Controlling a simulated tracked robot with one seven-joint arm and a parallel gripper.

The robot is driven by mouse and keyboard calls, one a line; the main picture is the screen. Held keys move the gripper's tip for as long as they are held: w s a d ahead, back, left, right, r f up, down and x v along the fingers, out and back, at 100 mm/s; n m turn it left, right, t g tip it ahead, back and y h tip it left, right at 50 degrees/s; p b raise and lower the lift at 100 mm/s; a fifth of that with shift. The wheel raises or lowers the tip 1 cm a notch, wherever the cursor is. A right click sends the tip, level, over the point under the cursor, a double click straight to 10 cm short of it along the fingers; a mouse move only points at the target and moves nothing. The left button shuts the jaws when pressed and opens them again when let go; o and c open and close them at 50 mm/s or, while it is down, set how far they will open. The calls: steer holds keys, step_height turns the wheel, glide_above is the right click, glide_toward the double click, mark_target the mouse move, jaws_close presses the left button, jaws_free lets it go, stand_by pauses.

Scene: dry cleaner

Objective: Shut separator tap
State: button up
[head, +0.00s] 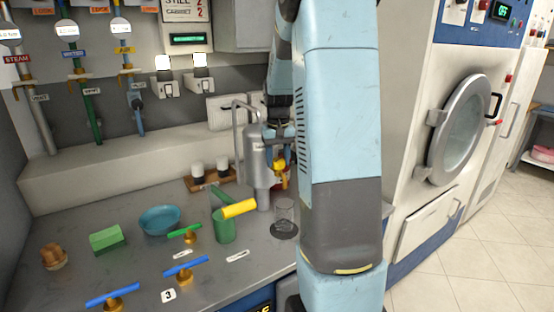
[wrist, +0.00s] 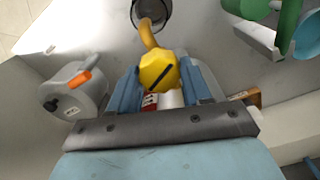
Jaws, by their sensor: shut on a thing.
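The separator looks to be the upright grey metal cylinder (head: 258,160) on the counter in the head view. Its yellow tap (head: 281,168) sticks out at the right side. In the wrist view the tap's faceted yellow knob (wrist: 158,71) carries a dark diagonal line, and an orange-yellow spout (wrist: 147,34) runs from it toward a glass (wrist: 153,9). My gripper (head: 280,154) is at the tap, its blue fingers on both sides of the knob and shut on it; it also shows in the wrist view (wrist: 163,84). My arm partly covers this area in the head view.
The clear glass (head: 284,213) stands below the tap. A green cup (head: 223,226), loose blue-handled (head: 185,267) and green-handled valves (head: 185,231), a teal bowl (head: 160,220) and a green block (head: 107,239) lie left. A washing machine (head: 460,130) stands right.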

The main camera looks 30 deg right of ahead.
mark_target(278, 160)
steer(key=m, duration=0.5)
stand_by(0.6)
steer(key=o, duration=1)
steer(key=shift+o, duration=0.2)
step_height(278, 160, up, 14)
steer(key=shift+f, duration=0.15)
steer(key=shift+a, duration=0.1)
